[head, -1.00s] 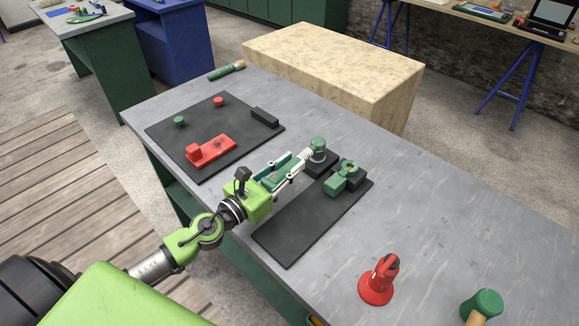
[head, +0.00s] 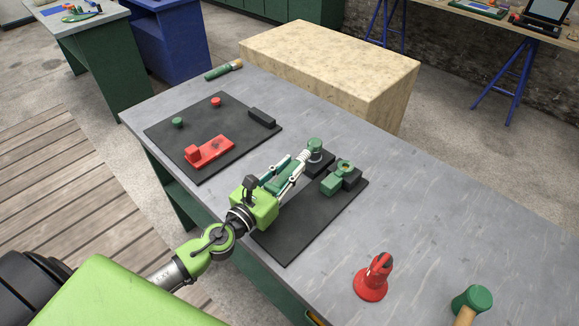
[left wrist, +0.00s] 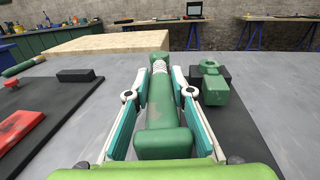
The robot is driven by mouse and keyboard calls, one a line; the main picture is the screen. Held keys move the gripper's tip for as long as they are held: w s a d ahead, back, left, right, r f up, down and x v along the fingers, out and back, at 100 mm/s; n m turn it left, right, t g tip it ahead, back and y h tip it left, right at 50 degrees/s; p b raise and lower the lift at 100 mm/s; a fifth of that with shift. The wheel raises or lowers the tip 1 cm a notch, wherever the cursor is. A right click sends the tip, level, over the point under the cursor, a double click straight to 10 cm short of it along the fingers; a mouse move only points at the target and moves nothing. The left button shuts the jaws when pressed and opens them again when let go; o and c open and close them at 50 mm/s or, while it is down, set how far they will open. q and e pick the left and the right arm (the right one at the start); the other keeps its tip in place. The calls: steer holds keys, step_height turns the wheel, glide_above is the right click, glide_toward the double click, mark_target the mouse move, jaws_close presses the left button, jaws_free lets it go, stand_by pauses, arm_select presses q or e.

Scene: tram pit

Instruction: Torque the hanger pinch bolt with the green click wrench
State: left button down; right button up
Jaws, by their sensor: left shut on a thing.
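My left gripper (head: 297,163) is shut on a green tool, seemingly the click wrench (left wrist: 162,100). In the left wrist view the gripper (left wrist: 166,72) has a finger on each side of the wrench, whose blocky end lies close to the palm. The far end lies by a green cap (head: 315,145) over a black block; I cannot tell whether they are one piece. A green clamp-like part with a round top, perhaps the hanger (head: 335,185), sits right of the gripper, apart from it. It also shows in the left wrist view (left wrist: 214,88). No pinch bolt is distinguishable. My right gripper is out of view.
A black mat (head: 285,240) lies under the gripper. Another mat (head: 165,137) carries a red bracket (head: 210,152), small knobs and a black bar.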

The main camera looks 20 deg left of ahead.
arm_select(q)
steer(key=shift+r, duration=0.15)
step_height(320, 180, up, 7)
steer(key=p, duration=0.6)
steer(key=shift+p, duration=0.4)
steer(key=shift+f, duration=0.2)
